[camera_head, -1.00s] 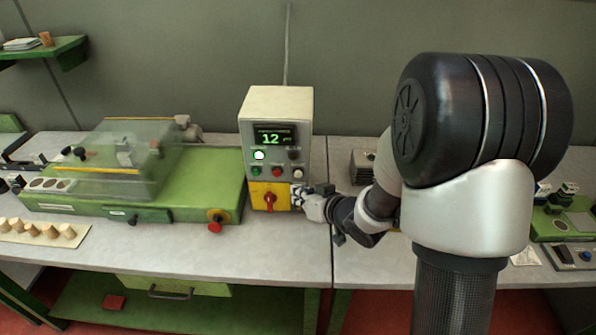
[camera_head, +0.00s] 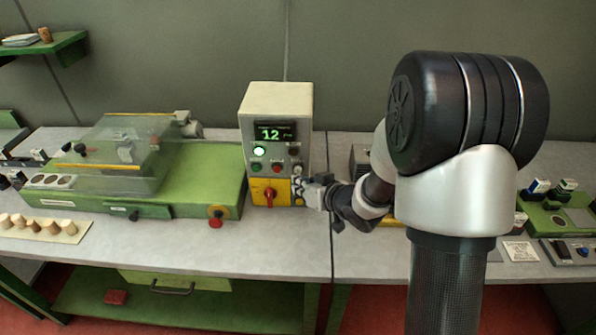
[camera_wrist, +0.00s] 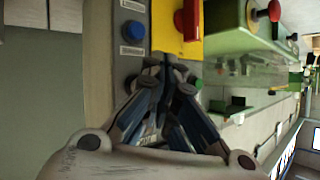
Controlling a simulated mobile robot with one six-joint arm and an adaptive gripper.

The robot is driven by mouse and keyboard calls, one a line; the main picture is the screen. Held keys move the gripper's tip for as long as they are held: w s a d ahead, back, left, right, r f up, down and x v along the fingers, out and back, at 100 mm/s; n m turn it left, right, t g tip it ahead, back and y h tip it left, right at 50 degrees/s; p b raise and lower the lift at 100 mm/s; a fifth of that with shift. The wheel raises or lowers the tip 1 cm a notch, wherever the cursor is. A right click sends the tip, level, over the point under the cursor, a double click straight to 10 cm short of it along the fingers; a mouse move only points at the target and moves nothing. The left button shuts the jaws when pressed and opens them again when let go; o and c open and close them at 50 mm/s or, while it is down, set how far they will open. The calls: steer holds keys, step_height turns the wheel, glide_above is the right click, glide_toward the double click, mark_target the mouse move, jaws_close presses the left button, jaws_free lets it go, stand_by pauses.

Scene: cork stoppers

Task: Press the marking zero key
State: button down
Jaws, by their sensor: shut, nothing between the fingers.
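The cream control box (camera_head: 249,125) stands on the bench with a green display reading 12, a lit round button and several smaller keys. Below them is a yellow panel (camera_head: 257,198) with a red rotary switch (camera_head: 269,196). My gripper (camera_head: 301,187) is at the box's lower right front. In the wrist view its shut, empty fingertips (camera_wrist: 172,68) are close to the box face; contact cannot be told. A blue button (camera_wrist: 133,31) with label plates beside it shows past the fingertips, next to the yellow panel. The labels are unreadable, so I cannot tell which key is marking zero.
A green machine (camera_head: 200,185) with a clear cover stands left of the box. Cork stoppers (camera_head: 35,225) lie on a board at the front left. A green device (camera_head: 560,218) is at the right. Bare bench (camera_head: 270,238) lies in front of the box.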

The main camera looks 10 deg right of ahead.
steer(key=shift+w, duration=0.2)
stand_by(0.6)
steer(key=shift+w+d, duration=0.1)
steer(key=shift+w, duration=0.15)
steer(key=shift+w+d+p, duration=0.15)
steer(key=shift+w+p, duration=0.25)
steer(key=shift+w, duration=0.05)
stand_by(0.7)
steer(key=shift+s, duration=0.2)
steer(key=shift+s+a, duration=0.25)
steer(key=shift+s, duration=0.4)
steer(key=s, duration=0.2)
steer(key=s+a+b, duration=0.1)
steer(key=s, duration=0.2)
steer(key=shift+a, duration=0.15)
steer(key=shift+w, duration=0.1)
stand_by(0.7)
